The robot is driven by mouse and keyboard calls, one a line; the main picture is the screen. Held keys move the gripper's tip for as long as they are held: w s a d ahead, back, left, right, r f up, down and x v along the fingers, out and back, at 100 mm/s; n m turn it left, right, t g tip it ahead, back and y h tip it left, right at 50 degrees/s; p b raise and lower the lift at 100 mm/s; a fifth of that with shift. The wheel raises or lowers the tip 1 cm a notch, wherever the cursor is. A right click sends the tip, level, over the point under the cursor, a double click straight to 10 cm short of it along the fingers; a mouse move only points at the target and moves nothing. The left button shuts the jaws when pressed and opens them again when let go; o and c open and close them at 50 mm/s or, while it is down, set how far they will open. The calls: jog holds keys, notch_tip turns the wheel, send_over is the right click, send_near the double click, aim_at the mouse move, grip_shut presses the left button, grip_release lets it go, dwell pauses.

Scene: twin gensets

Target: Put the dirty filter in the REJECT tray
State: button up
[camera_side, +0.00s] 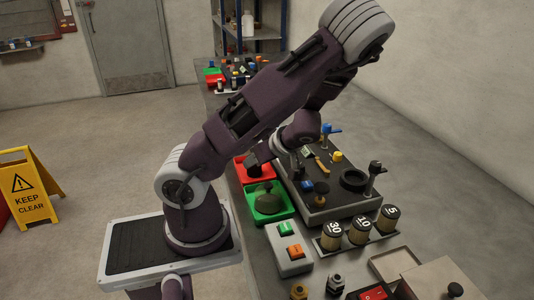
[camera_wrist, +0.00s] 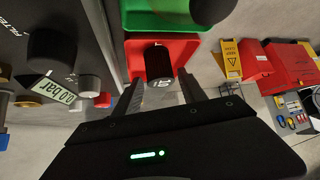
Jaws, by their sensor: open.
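A dark cylindrical filter (camera_wrist: 158,62) with a white mark on its lower end sits in the red tray (camera_wrist: 187,46) in the wrist view. No tray lettering is readable. My gripper (camera_wrist: 160,88) is open, with one finger on each side of the filter's near end; I cannot tell whether either touches it. In the side view my gripper (camera_side: 257,155) is low over the red tray (camera_side: 239,166), and a dark shape (camera_side: 255,170) shows beneath it. My arm partly hides this area.
A green tray (camera_side: 284,213) with a dark round thing in it adjoins the red one. A filter rig (camera_side: 325,205) with knobs and a gauge stands right of the trays. Numbered canisters (camera_side: 359,231) and a button box (camera_side: 290,250) stand nearer the camera.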

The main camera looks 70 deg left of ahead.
jog(key=d+r+m+h, duration=0.1)
jog(key=d+r, duration=0.1)
jog(key=d, duration=0.2)
jog(key=w+d+r+m+t+h, duration=0.1)
jog(key=d+r+m, duration=0.1)
jog(key=d, duration=0.2)
jog(key=d+r+m+h, duration=0.2)
jog(key=d, duration=0.2)
jog(key=shift+w+d+r+t, duration=0.3)
jog(key=shift+w+r, duration=0.05)
jog(key=shift+w, duration=0.05)
jog(key=s+d+r+m+t+h, duration=0.2)
jog(key=d+r+m+t, duration=0.1)
jog(key=d+r+m, duration=0.3)
jog(key=s+d+r+m+t+h, duration=0.2)
jog(key=d+r+m, duration=0.4)
jog(key=m, duration=0.5)
jog(key=shift+s+d+t, duration=0.75)
jog(key=shift+s+t, duration=0.05)
jog(key=shift+t, duration=0.2)
